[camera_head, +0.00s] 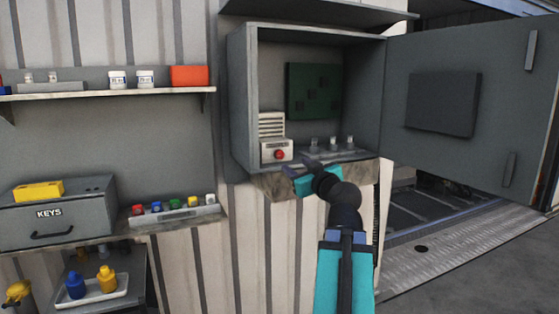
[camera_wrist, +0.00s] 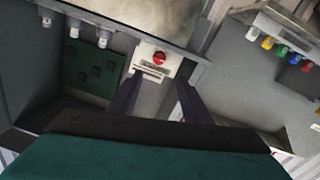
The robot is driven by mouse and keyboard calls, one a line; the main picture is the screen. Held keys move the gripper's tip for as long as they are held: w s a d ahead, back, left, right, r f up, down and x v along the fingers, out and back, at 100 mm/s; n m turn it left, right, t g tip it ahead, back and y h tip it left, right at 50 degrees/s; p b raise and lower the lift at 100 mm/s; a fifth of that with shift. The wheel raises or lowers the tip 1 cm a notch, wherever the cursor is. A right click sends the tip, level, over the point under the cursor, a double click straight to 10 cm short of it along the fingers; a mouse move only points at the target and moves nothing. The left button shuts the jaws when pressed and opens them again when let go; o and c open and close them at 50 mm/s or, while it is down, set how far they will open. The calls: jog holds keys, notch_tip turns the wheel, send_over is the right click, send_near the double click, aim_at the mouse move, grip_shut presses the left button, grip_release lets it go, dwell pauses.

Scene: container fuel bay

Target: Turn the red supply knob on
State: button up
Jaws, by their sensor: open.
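The red supply knob (camera_head: 279,154) is on the front of a small white box (camera_head: 268,150) in the lower left of the open grey cabinet (camera_head: 240,95). In the wrist view the knob (camera_wrist: 159,58) shows at upper centre on its white box, beyond my fingertips. My gripper (camera_wrist: 157,82) is open, its two dark fingers pointing toward the box with a gap between them. Nothing is held. In the head view my gripper (camera_head: 296,176) is at the cabinet's lower front edge, right of and below the knob. The knob's pointer direction is too small to read.
The cabinet door (camera_head: 460,100) stands open to the right. A green board (camera_head: 314,91) and several small fittings (camera_head: 332,143) are inside the cabinet. At left are a shelf (camera_head: 110,95), a KEYS box (camera_head: 57,212) and a tray of coloured caps (camera_head: 175,216).

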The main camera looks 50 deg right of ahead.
jog(key=shift+w+d+r+p, duration=0.1)
jog(key=shift+w+r+p, duration=0.05)
jog(key=shift+p, duration=0.35)
jog(key=p, duration=0.6)
send_near(279, 155)
jog(key=shift+p+x, duration=1.05)
jog(key=shift+x, duration=3.2)
